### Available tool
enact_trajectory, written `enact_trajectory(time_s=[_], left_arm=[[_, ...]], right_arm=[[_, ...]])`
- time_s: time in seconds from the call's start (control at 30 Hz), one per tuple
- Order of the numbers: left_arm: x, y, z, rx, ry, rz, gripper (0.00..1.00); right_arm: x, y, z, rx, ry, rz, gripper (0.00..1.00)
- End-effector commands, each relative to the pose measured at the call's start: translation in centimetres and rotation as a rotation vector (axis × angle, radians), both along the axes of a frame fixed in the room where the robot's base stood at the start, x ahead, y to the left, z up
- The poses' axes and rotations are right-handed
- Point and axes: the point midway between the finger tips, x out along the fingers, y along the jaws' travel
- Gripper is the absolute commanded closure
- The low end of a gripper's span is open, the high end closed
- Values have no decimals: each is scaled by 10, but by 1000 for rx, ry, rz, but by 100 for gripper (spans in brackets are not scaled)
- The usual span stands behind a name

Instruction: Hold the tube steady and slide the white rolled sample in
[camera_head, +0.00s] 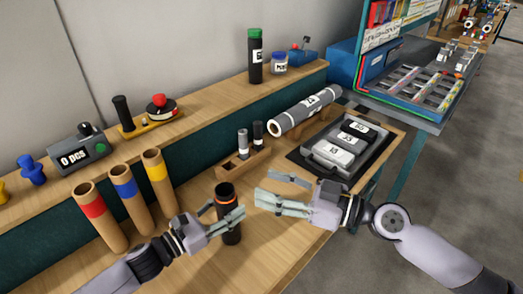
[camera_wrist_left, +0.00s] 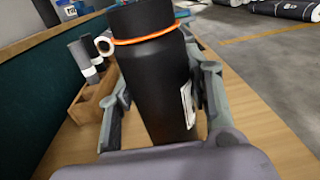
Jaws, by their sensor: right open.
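A black tube (camera_head: 230,236) with an orange ring near its top stands upright on the bench; it also shows in the left wrist view (camera_wrist_left: 155,75). My left gripper (camera_head: 220,214) has one finger on each side of the tube, and in the left wrist view both pads appear to touch it. My right gripper (camera_head: 264,186) is open and empty, right of the tube. A grey roll (camera_head: 306,111) with white bands lies on wooden supports behind. I cannot clearly pick out a white rolled sample.
A wooden rack (camera_head: 240,163) with two small cylinders stands behind the tube. Cardboard tubes with red (camera_head: 101,216), blue and yellow bands stand at left. A black tray (camera_head: 318,170) with labelled blocks is at right. The front bench strip is clear.

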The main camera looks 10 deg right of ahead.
Motion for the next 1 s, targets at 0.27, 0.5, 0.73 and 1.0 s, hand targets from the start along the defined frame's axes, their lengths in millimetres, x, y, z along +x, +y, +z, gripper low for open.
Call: enact_trajectory(time_s=[0.27, 0.5, 0.73, 1.0], left_arm=[[0, 0, 0, 0, 0, 0, 34], [0, 0, 0, 0, 0, 0, 32], [-7, 10, -1, 0, 2, 1, 32], [-37, 57, -2, 4, 4, 1, 32]], right_arm=[[0, 0, 0, 0, 0, 0, 52], [0, 0, 0, 0, 0, 0, 52], [0, 0, 0, 0, 0, 0, 52], [0, 0, 0, 0, 0, 0, 52]])
